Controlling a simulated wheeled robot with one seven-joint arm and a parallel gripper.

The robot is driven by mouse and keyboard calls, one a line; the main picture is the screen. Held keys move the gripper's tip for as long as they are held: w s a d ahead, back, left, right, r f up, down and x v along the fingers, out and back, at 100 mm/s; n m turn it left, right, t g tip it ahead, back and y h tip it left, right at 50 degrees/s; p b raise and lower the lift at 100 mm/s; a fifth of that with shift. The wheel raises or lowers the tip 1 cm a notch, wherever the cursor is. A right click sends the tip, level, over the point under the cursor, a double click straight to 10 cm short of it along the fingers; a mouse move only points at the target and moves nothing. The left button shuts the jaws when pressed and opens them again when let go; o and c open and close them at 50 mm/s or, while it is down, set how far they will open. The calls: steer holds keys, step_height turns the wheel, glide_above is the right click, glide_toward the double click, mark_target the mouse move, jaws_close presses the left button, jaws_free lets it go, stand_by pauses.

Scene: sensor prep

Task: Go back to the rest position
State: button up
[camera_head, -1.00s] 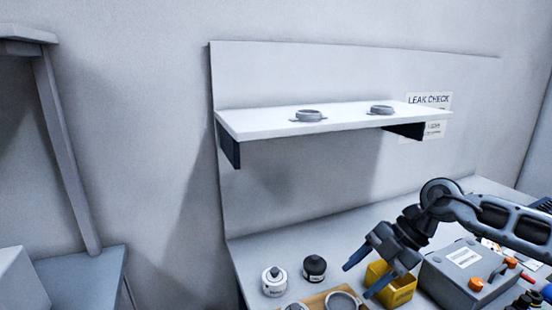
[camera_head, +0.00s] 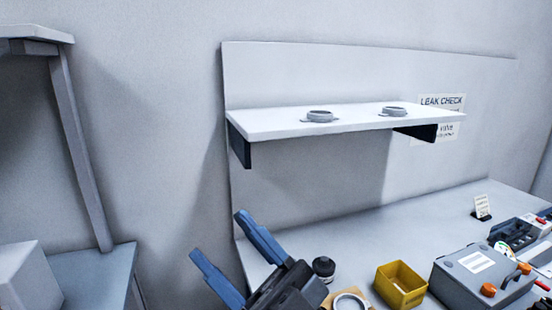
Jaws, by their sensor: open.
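My gripper (camera_head: 232,255) is at the lower middle-left of the head view, close to the camera. Its two blue fingers are spread apart and point up and to the left, with nothing between them. It stands in front of the left end of the workbench (camera_head: 405,222) and hides part of what lies there. The rest of my arm is out of view below.
A white shelf (camera_head: 265,121) on the back panel carries two grey rings (camera_head: 320,116) (camera_head: 394,111). On the bench are a dark-capped jar (camera_head: 324,268), a yellow bin (camera_head: 400,284), a grey case (camera_head: 480,277) and a small sign (camera_head: 481,207). Another bench (camera_head: 95,275) stands left.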

steer(key=s+d+f+m+t+h, duration=1.1)
steer(key=s+d+f+m+h, duration=0.35)
steer(key=m+h, duration=0.75)
steer(key=s+d+f+n+g+h, duration=0.1)
steer(key=s+d+f+g, duration=0.1)
steer(key=s+d, duration=0.3)
steer(key=s+d+f+n+g+h, duration=0.1)
steer(key=s+d+f+g+h, duration=0.1)
steer(key=s+d, duration=0.4)
steer(key=s+f+g, duration=0.1)
steer(key=s+g, duration=0.1)
steer(key=s, duration=0.3)
steer(key=shift+s+d+n+g, duration=0.2)
steer(key=shift+d+n+g, duration=0.1)
steer(key=shift+g, duration=0.1)
